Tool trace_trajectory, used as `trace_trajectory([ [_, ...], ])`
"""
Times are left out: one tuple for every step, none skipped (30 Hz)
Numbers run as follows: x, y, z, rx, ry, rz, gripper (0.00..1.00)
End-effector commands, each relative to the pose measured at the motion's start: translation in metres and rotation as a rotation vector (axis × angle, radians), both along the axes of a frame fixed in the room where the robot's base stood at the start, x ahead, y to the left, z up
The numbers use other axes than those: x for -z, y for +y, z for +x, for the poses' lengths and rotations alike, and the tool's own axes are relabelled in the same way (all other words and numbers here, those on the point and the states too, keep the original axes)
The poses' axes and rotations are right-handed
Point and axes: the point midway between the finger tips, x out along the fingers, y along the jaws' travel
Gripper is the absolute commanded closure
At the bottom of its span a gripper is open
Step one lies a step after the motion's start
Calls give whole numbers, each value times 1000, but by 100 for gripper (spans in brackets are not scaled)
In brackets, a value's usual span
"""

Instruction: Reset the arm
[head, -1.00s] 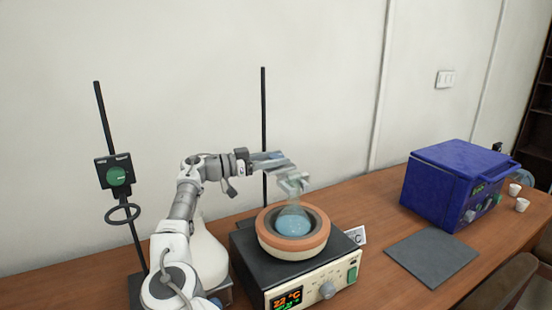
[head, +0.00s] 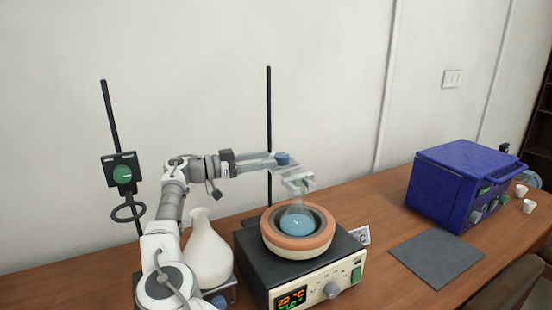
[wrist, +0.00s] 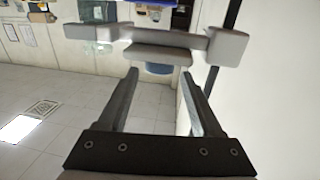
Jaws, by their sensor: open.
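My gripper (head: 278,163) is open and level, to the upper left of the flask, with its fingers pointing right. In the wrist view the two dark fingers (wrist: 160,74) stand apart with nothing held between them. Beyond the fingertips is a grey clamp-like bar (wrist: 160,42), with a small blue cylinder (wrist: 158,68) just below it. In the head view a blue knob (head: 283,158) shows at the fingertips; whether they touch it I cannot tell. A pale clamp (head: 298,180) is at the neck of a glass flask with blue liquid (head: 297,223).
The flask sits in a round heating bowl (head: 270,232) on a hotplate box (head: 325,290). A thin black rod (head: 269,110) rises behind. A white vessel (head: 208,255) and a ring stand (head: 109,115) are near my arm. A blue furnace (head: 450,185) and grey mat (head: 437,257) are right.

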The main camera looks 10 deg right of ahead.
Motion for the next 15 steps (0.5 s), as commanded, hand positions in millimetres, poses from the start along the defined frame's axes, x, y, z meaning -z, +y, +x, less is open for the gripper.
trace_trajectory([
  [0, 8, 0, -2, 1, 1, 34],
  [0, 11, 0, -2, 1, 1, 34],
  [0, 14, -1, -2, 1, 0, 34],
  [0, 16, -1, -2, 1, 0, 34],
  [0, 18, -2, 0, 1, 0, 34],
  [0, 19, -2, 0, 1, 0, 34],
  [0, 20, -2, 0, 1, 0, 34],
  [0, 20, -2, 0, 0, 0, 34],
  [0, 21, -2, 1, 0, 0, 34],
  [0, 20, -2, 1, 0, 0, 34],
  [0, 20, -2, 1, 0, 0, 34],
  [0, 20, -2, 1, 0, 0, 34],
  [0, 20, -2, 1, 0, 0, 34],
  [0, 20, -2, 1, 0, 0, 34],
  [0, 20, -2, 1, 0, 0, 34],
])
